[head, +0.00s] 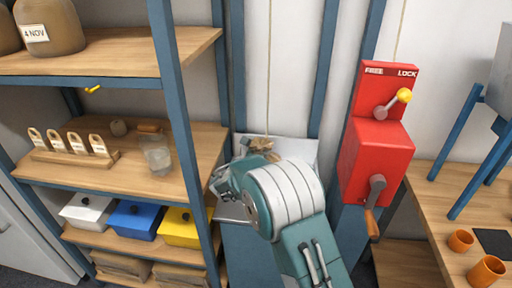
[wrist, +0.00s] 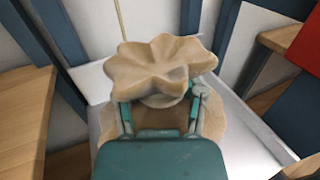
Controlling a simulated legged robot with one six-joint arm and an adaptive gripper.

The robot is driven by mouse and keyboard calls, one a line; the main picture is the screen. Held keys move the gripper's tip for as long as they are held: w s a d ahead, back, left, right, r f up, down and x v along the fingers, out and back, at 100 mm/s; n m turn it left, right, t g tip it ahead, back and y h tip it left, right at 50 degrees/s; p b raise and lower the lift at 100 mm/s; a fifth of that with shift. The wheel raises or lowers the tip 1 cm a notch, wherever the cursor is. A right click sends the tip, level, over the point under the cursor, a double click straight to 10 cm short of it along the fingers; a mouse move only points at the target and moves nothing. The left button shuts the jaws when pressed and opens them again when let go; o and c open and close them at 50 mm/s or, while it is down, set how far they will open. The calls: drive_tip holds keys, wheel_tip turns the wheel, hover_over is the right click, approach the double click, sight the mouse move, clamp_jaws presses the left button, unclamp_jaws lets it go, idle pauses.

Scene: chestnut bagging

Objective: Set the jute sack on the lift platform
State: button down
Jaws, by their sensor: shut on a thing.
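The jute sack (wrist: 160,58) is tan with a gathered, ruffled top that fills the middle of the wrist view. My gripper (wrist: 160,108) is shut on its neck, one finger on each side. The sack's wider body shows below the fingers, partly hidden by the gripper. The pale grey lift platform (wrist: 252,140) lies under and around the sack; I cannot tell whether the sack's base touches it. In the head view my arm hides most of the sack, and only its tan top (head: 262,144) shows beside the platform's back plate (head: 300,148).
A wooden shelf rack (head: 120,150) with blue posts stands close on the left. A red winch box (head: 375,150) with a FREE/LOCK lever (head: 400,98) and crank (head: 375,200) is on the right. A wooden table (head: 445,210) with orange cups (head: 486,271) is at far right.

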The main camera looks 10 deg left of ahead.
drive_tip(key=shift+w+f, duration=0.55)
drive_tip(key=shift+w+d+f, duration=0.1)
drive_tip(key=shift+f, duration=0.75)
drive_tip(key=shift+w+d+f, duration=0.1)
drive_tip(key=shift+f, duration=0.75)
drive_tip(key=shift+a, duration=0.1)
drive_tip(key=shift+c, duration=0.9)
unclamp_jaws()
drive_tip(key=shift+f, duration=0.25)
drive_tip(key=shift+s, duration=0.1)
drive_tip(key=v, duration=1.2)
drive_tip(key=shift+r, duration=0.15)
